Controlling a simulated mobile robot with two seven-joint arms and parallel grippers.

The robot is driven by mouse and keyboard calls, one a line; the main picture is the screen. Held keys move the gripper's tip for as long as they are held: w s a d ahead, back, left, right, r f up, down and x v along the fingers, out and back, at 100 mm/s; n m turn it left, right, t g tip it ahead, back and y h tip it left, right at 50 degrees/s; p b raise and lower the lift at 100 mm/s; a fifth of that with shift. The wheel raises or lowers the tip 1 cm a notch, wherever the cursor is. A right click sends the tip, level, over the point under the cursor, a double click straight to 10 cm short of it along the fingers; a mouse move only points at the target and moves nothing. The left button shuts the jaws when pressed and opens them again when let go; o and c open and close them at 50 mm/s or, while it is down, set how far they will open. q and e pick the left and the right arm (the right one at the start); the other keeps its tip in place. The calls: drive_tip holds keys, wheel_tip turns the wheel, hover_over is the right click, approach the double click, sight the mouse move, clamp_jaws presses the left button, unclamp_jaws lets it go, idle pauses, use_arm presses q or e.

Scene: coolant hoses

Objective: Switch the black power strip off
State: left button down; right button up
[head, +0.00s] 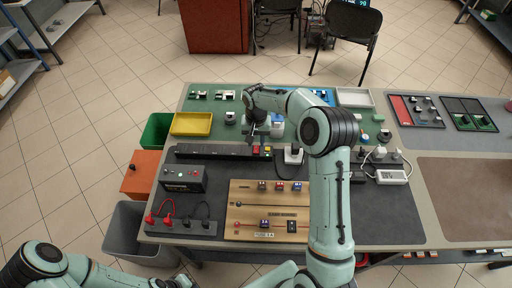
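The black power strip (212,152) is a long dark bar lying across the back of the dark grey mat. A small red part (256,150) shows at its right end, with a green-yellow part beside it; I cannot tell the switch position. My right gripper (260,142) points down over this right end and partly hides it. I cannot tell if it touches the strip, and its fingers are too small to judge open or shut. My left gripper (177,282) is low at the bottom edge, away from the strip, its fingers unclear.
A white plug (293,155) with a cable stands just right of the strip. A wooden panel (240,215) and a dark box (183,178) lie in front. A yellow tray (191,124) is behind. A white power strip (391,177) is at right, beyond my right arm.

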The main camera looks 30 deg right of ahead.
sight(256, 152)
drive_tip(key=shift+w+f, duration=0.1)
drive_tip(key=shift+f, duration=2.55)
clamp_jaws()
drive_tip(key=shift+w+d+r+g+y, duration=0.15)
drive_tip(key=shift+g+y, duration=0.2)
drive_tip(key=shift+g, duration=0.25)
drive_tip(key=shift+w+d+g+y, duration=0.15)
drive_tip(key=shift+g+y, duration=0.2)
drive_tip(key=shift+g, duration=0.25)
unclamp_jaws()
drive_tip(key=v, duration=1.3)
drive_tip(key=shift+r, duration=0.2)
